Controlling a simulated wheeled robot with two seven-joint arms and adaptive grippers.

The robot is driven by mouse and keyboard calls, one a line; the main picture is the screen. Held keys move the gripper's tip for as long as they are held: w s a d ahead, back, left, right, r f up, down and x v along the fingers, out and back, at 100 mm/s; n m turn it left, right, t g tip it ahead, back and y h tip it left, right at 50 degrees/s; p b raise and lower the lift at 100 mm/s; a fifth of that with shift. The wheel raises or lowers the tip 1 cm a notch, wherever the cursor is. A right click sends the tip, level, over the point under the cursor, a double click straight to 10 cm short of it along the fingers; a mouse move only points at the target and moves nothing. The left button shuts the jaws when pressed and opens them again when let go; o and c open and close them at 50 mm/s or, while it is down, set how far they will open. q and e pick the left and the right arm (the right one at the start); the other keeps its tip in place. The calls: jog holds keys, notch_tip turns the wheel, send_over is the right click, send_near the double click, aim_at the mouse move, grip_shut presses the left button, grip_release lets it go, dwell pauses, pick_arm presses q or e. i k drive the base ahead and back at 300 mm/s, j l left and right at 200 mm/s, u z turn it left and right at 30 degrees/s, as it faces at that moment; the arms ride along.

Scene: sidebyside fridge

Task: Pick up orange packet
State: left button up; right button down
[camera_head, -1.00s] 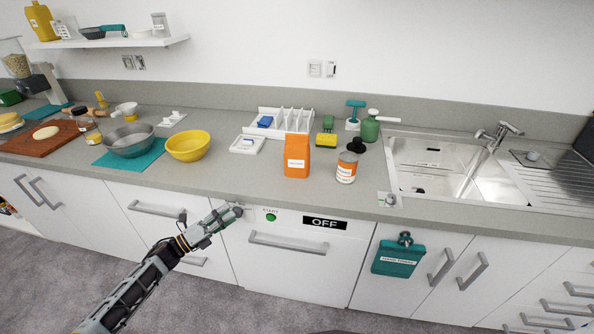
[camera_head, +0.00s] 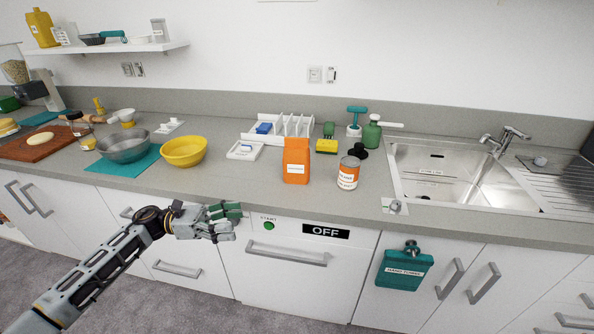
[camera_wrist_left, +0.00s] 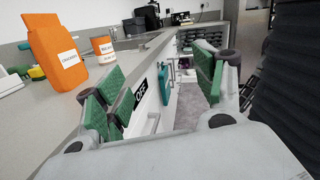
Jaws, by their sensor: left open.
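The orange packet (camera_head: 296,161) stands upright on the grey countertop, with a white label on its front. It also shows at the upper left of the left wrist view (camera_wrist_left: 56,52). My left gripper (camera_head: 238,219) is open and empty, with green finger pads. It is in front of the counter's edge, lower than the packet and to its left, apart from it. In the left wrist view its fingers (camera_wrist_left: 160,95) are spread, and the packet is outside them to the left. My right gripper is not in view.
An orange and white can (camera_head: 348,173) stands just right of the packet. A yellow bowl (camera_head: 184,152) is to the left. A white rack (camera_head: 250,134) and a yellow sponge (camera_head: 327,146) are behind. The sink (camera_head: 440,172) is at right. The counter's front edge lies between gripper and packet.

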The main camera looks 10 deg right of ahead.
aim_at(296, 158)
jog(key=i+l, duration=0.2)
jog(key=i, duration=0.25)
jog(key=i+l, duration=0.25)
jog(key=i, duration=0.2)
